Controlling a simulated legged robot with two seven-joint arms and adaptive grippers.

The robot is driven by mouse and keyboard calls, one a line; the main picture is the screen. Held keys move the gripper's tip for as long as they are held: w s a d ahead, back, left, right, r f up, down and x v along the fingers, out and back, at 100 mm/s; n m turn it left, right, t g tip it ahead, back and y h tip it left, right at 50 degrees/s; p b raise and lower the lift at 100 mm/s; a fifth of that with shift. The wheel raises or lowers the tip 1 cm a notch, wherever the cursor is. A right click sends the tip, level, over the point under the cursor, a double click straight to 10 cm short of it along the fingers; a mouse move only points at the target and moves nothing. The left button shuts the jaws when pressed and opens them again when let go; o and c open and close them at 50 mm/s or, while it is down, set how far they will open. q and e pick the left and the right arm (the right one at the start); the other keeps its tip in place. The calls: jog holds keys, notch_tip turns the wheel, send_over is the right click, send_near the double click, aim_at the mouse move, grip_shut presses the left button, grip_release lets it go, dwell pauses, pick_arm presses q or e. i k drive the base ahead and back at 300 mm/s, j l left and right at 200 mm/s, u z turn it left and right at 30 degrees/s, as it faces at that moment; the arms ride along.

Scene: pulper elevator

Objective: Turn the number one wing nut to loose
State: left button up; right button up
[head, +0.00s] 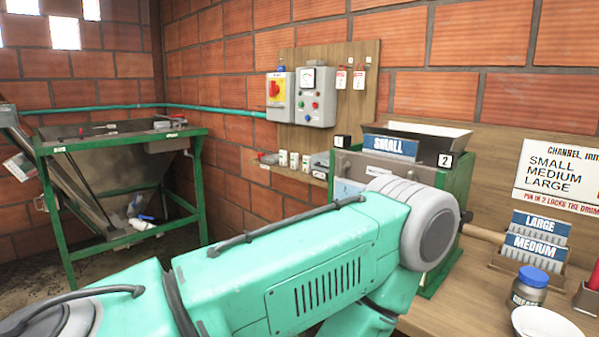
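The green pulper (455,190) stands on the wooden bench, with a blue SMALL plate (389,147) on its top and an open hopper behind it. A small black number one tag (340,142) is at its left top corner, and a white-on-black number two tag (445,160) is at its right. I cannot make out the number one wing nut; my arm covers much of the pulper's front. My teal left arm reaches in from the lower left across the pulper. Neither gripper shows, so whether either touches anything cannot be seen.
LARGE (540,225) and MEDIUM (535,248) plates stand in a rack on the right. A blue-lidded grease jar (530,287) and white bowl (545,324) are in front. A switch panel (316,97) hangs behind. A green-framed hopper stand (120,150) is at left.

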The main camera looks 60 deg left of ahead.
aim_at(343, 165)
jog(key=i+u, duration=0.15)
jog(key=u, duration=1.5)
jog(key=i+l+u, duration=0.1)
jog(key=l+u, duration=0.15)
jog(key=l, duration=0.2)
